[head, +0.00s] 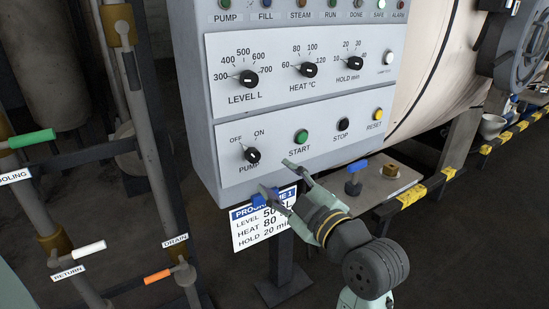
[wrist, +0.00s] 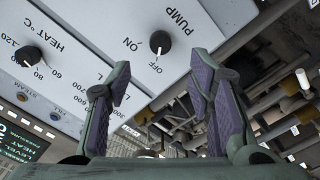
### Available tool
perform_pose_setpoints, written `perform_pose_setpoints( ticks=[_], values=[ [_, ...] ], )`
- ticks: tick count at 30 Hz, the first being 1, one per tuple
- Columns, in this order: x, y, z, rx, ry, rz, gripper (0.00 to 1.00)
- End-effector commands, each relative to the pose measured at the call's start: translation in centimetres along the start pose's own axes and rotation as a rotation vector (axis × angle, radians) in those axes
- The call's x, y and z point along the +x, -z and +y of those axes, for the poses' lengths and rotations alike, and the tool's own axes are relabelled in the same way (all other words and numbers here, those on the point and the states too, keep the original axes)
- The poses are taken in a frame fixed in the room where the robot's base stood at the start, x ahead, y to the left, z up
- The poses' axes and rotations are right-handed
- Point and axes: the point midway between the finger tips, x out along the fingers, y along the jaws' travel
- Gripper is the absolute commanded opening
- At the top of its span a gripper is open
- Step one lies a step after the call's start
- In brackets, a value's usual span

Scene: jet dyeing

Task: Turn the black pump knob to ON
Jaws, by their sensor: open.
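The black pump knob (head: 252,155) is on the lower panel of the grey control box, above the PUMP label. Its white mark points up and left toward OFF; ON is printed to the upper right. In the wrist view the knob (wrist: 160,42) lies beyond the fingertips, roughly in line with the gap between them, its mark toward OFF. My gripper (head: 277,177) is open and empty, just below and right of the knob, apart from it. In the wrist view my gripper (wrist: 160,78) shows two spread fingers with purple pads.
The green START button (head: 301,137), black STOP button (head: 342,124) and yellow RESET button (head: 379,115) are right of the knob. The LEVEL knob (head: 248,78) and HEAT knob (head: 309,70) are above. A programme card (head: 262,222) hangs below the box, close behind my gripper.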

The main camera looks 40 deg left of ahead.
Motion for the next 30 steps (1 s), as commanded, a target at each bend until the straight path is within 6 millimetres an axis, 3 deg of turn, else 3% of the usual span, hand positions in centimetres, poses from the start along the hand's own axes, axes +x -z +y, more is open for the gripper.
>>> perform_pose_setpoints(
  ticks=[15, 21, 30],
  values=[
    [8.8, 0.2, 0.1, 0.001, 0.000, 0.002, 0.48],
    [10.0, 0.2, 0.0, 0.000, -0.001, 0.002, 0.48],
    [10.1, 0.1, 0.0, 0.000, -0.002, 0.002, 0.44]
  ],
)
